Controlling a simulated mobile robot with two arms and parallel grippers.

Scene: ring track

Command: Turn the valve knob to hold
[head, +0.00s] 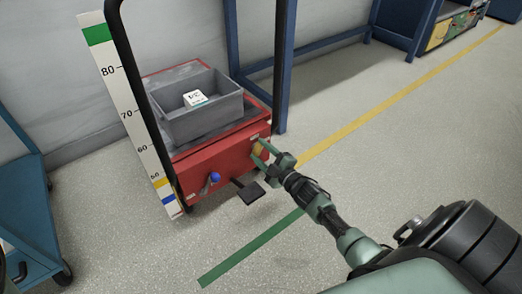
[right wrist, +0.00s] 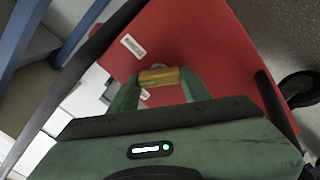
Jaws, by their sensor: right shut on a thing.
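The valve knob (head: 257,149) is a small yellow piece on the front of a red cart (head: 215,165), near its right end. My right gripper (head: 264,155) reaches it from the right and is shut on it. In the right wrist view the yellow knob (right wrist: 160,77) sits between the two green fingertips (right wrist: 160,88), against the red panel (right wrist: 210,45). White labels (right wrist: 132,45) are on the panel beside it. I cannot read the "hold" mark or the knob's exact angle. My left gripper is not in view.
A blue-tipped lever (head: 214,178) and a black pedal (head: 251,192) stick out of the cart front. A grey bin (head: 200,118) with a small white box (head: 195,98) sits on top. A numbered scale post (head: 128,110) stands left. A teal cart (head: 30,200) is further left.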

